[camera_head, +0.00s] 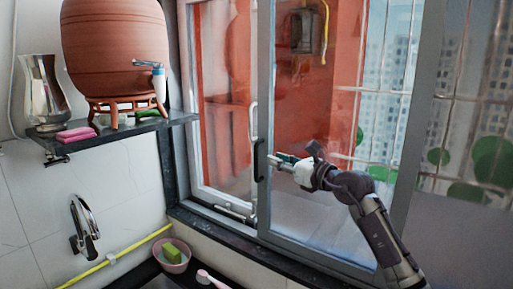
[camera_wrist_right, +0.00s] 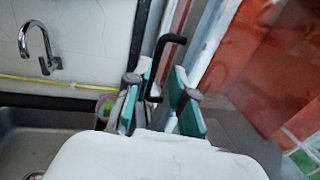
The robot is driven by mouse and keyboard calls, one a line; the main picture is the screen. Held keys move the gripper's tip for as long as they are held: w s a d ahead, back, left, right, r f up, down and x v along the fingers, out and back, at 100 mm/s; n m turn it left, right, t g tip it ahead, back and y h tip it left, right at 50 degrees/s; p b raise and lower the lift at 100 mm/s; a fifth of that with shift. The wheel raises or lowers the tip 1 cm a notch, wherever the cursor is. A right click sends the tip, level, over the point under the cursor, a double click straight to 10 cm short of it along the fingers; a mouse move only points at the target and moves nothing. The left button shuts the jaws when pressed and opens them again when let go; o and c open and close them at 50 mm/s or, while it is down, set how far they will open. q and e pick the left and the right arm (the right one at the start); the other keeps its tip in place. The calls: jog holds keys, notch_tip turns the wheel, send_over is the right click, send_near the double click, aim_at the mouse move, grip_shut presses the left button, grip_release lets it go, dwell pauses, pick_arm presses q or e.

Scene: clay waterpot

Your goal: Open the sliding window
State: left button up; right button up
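The sliding window's grey-framed sash (camera_head: 264,85) stands in front of another, white-framed pane. A black bar handle (camera_head: 259,160) is fixed upright on the sash's left edge. My right gripper (camera_head: 281,161) is at the handle's height, just to its right in the head view. In the right wrist view its two teal-padded fingers (camera_wrist_right: 157,97) are spread apart, and the black handle (camera_wrist_right: 172,39) shows ahead, with its lower end between them. I cannot tell whether the fingers touch the handle. My left gripper is out of view.
Below are a faucet (camera_head: 84,226) and a pink bowl (camera_head: 171,256) by the sink. A dark sill runs under the window.

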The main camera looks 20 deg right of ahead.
jog(key=p, duration=0.2)
send_over(256, 177)
jog(key=shift+w+d, duration=0.1)
jog(key=shift+w, duration=0.25)
grip_shut()
